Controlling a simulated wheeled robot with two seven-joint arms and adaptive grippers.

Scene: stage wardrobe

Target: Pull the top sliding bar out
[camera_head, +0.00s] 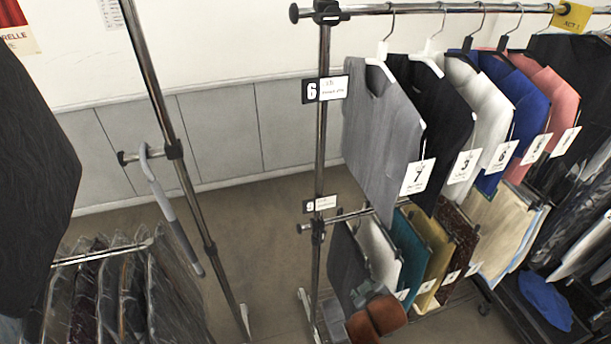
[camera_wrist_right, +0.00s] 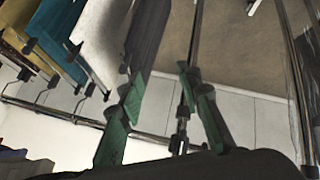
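The top bar (camera_head: 440,9) runs across the upper right of the head view, with a dark knob on its left end and a clamp on the post (camera_head: 321,130). A lower bar (camera_head: 345,216), also with a knob, crosses the same post. In the right wrist view the lower bar (camera_wrist_right: 60,116) appears upside down with hanger hooks on it. My right gripper (camera_wrist_right: 160,75) is open, its green fingers apart and apparently empty. The post and clamp show between them, but I cannot tell how far beyond. My left gripper is not in view.
Numbered garments (camera_head: 384,140) hang from the top bar, and shorter ones (camera_head: 408,255) from the lower bar. Another rack post (camera_head: 165,110) with a hanging grey rod (camera_head: 172,215) stands left. Covered garments (camera_head: 120,300) fill the lower left. Floor shows between the posts.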

